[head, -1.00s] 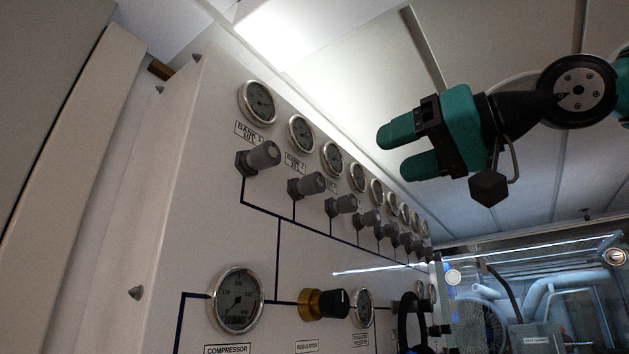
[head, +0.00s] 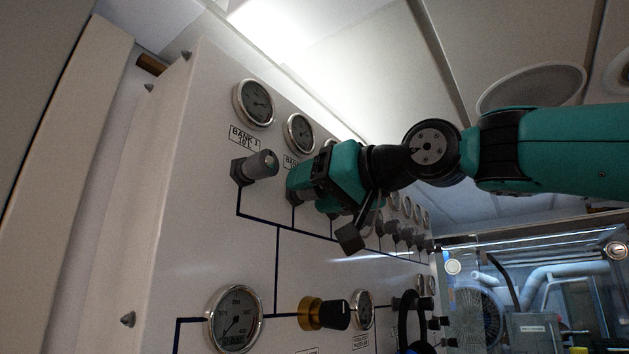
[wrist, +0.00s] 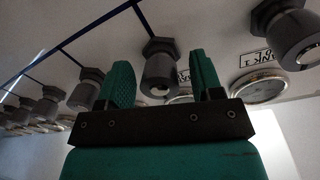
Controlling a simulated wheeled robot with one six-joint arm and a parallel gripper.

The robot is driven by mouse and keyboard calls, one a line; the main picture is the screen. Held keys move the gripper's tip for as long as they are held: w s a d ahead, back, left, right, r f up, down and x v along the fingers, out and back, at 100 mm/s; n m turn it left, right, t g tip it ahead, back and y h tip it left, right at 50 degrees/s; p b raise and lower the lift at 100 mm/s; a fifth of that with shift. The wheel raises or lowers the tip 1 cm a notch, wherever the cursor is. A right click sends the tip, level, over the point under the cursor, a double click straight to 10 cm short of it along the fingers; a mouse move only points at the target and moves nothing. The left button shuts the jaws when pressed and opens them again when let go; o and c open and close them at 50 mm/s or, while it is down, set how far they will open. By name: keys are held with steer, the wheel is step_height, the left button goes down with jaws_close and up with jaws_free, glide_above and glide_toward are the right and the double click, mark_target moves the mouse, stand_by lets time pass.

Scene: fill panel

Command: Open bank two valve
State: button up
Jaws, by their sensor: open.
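The bank two valve (wrist: 160,72) is a grey knob on a hex base, standing out from the white panel. In the wrist view it sits between my two green fingers, with a gap on each side. My gripper (wrist: 162,82) is open around it. In the head view my gripper (head: 301,186) covers most of this valve and part of its label.
The bank one valve (head: 258,165) stands close by to the left, under its label (head: 244,138) and gauge (head: 254,103). More valves (head: 405,236) and gauges continue along the row. A brass regulator (head: 323,313) and compressor gauge (head: 235,318) are below.

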steer(key=c, duration=0.9)
